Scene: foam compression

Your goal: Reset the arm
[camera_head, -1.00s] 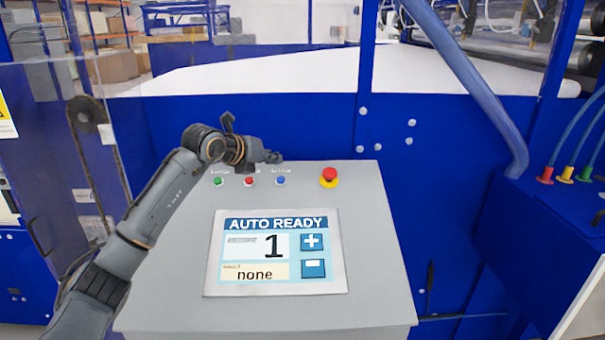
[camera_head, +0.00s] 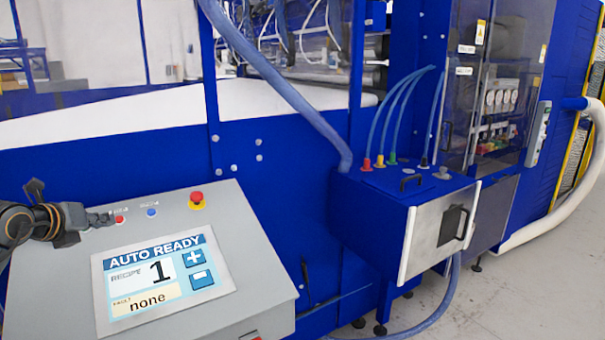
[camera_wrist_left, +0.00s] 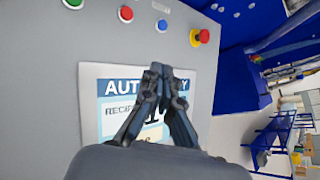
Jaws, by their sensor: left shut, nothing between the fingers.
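My left gripper (camera_head: 100,218) comes in from the left in the head view, over the top left of a grey control panel (camera_head: 255,285). In the left wrist view its fingers (camera_wrist_left: 158,72) are shut and empty, in front of the screen. The screen (camera_head: 165,278) reads AUTO READY, with a 1 and "none". Along the panel's top are a red button (camera_head: 119,219), a blue button (camera_head: 152,212) and a red emergency stop on a yellow base (camera_head: 196,200). A green button (camera_wrist_left: 73,3) shows in the left wrist view. My right gripper is not in view.
A blue machine (camera_head: 270,190) stands behind the panel, with white foam (camera_head: 100,120) on it. A blue box with a silver door (camera_head: 436,232) and several hoses juts out to the right. Open grey floor (camera_head: 520,290) lies at the lower right.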

